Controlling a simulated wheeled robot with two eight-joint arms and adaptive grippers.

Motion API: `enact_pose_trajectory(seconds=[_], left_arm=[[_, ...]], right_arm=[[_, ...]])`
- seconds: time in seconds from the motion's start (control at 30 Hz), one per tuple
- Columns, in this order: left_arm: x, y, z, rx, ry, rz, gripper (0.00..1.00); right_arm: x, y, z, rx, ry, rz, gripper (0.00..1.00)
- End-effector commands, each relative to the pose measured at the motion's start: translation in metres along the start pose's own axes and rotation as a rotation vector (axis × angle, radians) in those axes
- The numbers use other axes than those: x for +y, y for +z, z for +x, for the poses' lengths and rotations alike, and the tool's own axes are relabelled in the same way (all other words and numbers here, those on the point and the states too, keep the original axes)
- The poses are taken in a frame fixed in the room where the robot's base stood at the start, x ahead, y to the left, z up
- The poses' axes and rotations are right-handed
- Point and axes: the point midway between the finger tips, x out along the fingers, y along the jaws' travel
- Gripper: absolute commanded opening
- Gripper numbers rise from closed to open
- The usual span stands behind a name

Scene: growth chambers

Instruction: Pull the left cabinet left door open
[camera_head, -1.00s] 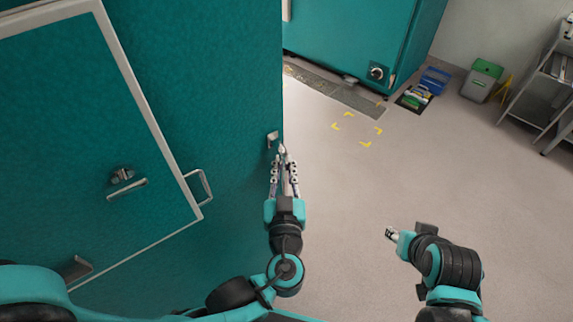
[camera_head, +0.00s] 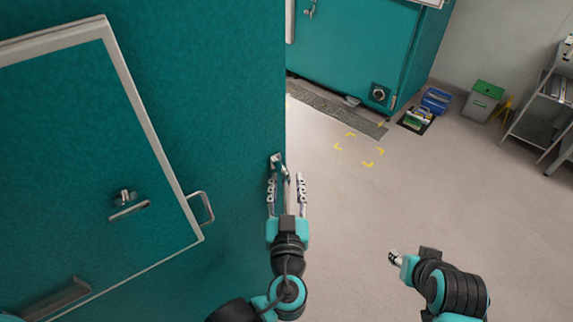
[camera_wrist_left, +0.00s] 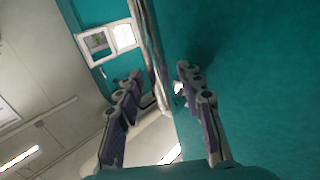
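The large teal cabinet door (camera_head: 245,85) fills the left of the head view. Its metal handle (camera_head: 287,174) stands near the door's right edge, and its bar (camera_wrist_left: 150,45) shows in the left wrist view. My left gripper (camera_head: 286,181) is open at this handle, with a finger on either side of the bar. The fingers look apart from the bar, but contact is hard to judge. The bar's lower part is partly hidden by the gripper. My right gripper (camera_head: 394,257) is low at the right, away from the cabinet; its fingers are too small to read.
A framed panel with a latch (camera_head: 123,197) and a loop handle (camera_head: 203,208) lies left of my gripper. Another teal cabinet (camera_head: 350,50) stands behind. Blue crate (camera_head: 436,100), green-lidded bin (camera_head: 483,100) and metal rack (camera_head: 545,110) are far right. Floor between is clear.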

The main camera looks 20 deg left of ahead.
Motion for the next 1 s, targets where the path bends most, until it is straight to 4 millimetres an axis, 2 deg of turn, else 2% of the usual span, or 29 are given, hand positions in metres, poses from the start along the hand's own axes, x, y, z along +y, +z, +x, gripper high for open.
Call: enact_pose_trajectory(seconds=[0.7, 1.0], left_arm=[[0.002, -0.084, 0.001, 0.005, 0.003, 0.009, 0.38], [0.000, -0.090, 0.000, 0.002, 0.001, 0.004, 0.38]], right_arm=[[0.000, -0.001, -0.002, 0.000, 0.000, 0.000, 0.40], [0.000, -0.001, -0.001, 0.000, 0.000, 0.000, 0.40]])
